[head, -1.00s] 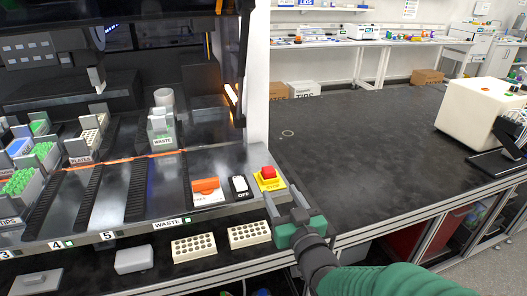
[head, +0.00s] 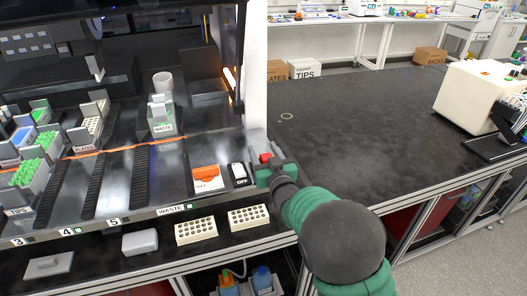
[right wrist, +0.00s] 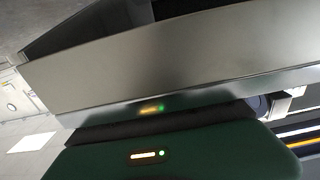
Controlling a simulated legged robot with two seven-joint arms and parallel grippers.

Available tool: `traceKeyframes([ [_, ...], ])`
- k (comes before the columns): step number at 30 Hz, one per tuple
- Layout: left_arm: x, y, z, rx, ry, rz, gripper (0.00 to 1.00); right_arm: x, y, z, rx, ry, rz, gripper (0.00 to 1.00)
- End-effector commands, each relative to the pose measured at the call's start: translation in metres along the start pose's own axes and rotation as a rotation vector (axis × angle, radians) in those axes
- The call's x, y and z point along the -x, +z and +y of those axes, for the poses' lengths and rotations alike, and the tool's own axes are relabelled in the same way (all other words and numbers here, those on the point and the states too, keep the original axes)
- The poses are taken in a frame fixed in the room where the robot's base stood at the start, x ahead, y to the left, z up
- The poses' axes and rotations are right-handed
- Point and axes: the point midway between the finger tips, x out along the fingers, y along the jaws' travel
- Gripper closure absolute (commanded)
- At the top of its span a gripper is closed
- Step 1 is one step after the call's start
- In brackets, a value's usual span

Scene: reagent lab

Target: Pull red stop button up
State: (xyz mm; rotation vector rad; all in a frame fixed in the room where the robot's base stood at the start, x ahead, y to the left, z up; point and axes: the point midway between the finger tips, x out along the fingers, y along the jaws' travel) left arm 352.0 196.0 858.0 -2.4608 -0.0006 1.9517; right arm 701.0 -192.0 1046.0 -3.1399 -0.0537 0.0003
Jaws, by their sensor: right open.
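The red stop button (head: 265,157) is at the right end of the machine's front deck in the head view. My right gripper (head: 260,156) is open at the button, with its fingers reaching past it and its green body in front. The yellow base of the button is mostly hidden behind the gripper. I cannot tell whether the fingers touch the button. In the right wrist view, the green gripper body and a grey metal surface fill the picture, and the button does not show. My left gripper is not in view.
A white OFF switch (head: 238,173) and an orange switch (head: 207,178) sit just left of the button. White tube racks (head: 196,231) lie below the deck. A white post (head: 256,70) rises behind the button. The dark bench top (head: 360,120) to the right is mostly clear.

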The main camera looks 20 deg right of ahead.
Motion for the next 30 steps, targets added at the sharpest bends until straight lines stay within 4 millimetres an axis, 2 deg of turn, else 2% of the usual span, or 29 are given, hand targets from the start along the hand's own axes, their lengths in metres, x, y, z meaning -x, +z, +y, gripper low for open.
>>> traceKeyframes([
  [3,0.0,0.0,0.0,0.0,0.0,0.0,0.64,0.0003,0.0002,0.0,0.0,0.0,0.0,0.49],
  [15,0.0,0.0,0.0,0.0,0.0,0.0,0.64,0.0005,0.0003,-0.0002,0.0,0.0,-0.001,1.0],
  [30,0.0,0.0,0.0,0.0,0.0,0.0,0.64,0.0007,0.0004,-0.0004,0.0,-0.001,-0.001,1.0],
])
